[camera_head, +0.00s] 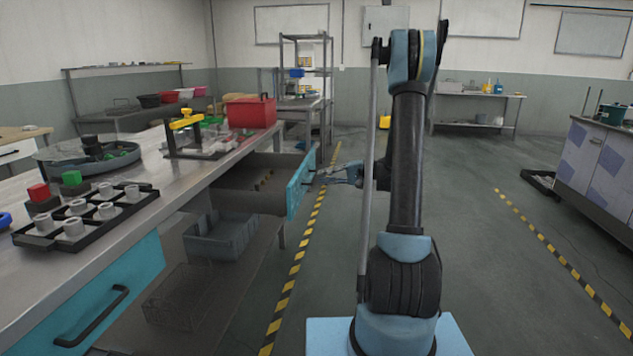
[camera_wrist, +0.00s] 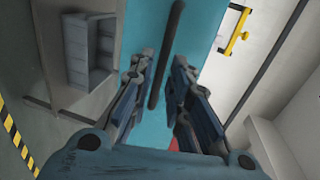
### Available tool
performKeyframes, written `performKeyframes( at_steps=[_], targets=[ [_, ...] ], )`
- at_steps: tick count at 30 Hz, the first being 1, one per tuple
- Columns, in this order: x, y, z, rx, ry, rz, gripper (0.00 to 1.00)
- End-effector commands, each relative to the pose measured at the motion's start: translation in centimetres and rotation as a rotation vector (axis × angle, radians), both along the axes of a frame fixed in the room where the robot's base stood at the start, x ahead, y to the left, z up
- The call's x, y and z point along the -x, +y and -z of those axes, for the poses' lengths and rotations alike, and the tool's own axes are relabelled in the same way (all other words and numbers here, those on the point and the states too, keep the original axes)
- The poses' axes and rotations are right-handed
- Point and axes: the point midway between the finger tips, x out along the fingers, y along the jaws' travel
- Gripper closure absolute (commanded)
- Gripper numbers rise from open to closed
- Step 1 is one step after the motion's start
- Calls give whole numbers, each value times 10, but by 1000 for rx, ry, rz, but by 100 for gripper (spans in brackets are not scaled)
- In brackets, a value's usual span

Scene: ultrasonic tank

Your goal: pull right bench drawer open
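The right bench drawer's teal front (camera_head: 301,182) stands well out from the bench, with the grey drawer box (camera_head: 255,180) showing behind it. In the wrist view the teal front (camera_wrist: 205,25) fills the middle, and its dark bar handle (camera_wrist: 168,48) runs between my fingers. My gripper (camera_head: 325,174) is at the outer side of this front. In the wrist view my gripper (camera_wrist: 164,62) has its two fingers apart on either side of the handle, with gaps showing; I see no clear contact. The fingers partly cover the front.
The bench top (camera_head: 140,240) carries a black tray (camera_head: 85,215) with grey cups, a yellow clamp (camera_head: 186,122) and a red box (camera_head: 251,112). A near drawer (camera_head: 110,290) is shut. A grey bin (camera_head: 220,237) sits on the lower shelf.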

Motion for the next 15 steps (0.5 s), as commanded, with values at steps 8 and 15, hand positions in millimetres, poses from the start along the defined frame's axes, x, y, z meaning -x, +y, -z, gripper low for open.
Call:
performKeyframes(
  at_steps=[8, 15],
  targets=[
    [9, -49, -10, 1, 2, 2, 83],
    [13, -68, -14, 1, 1, 0, 83]
  ],
)
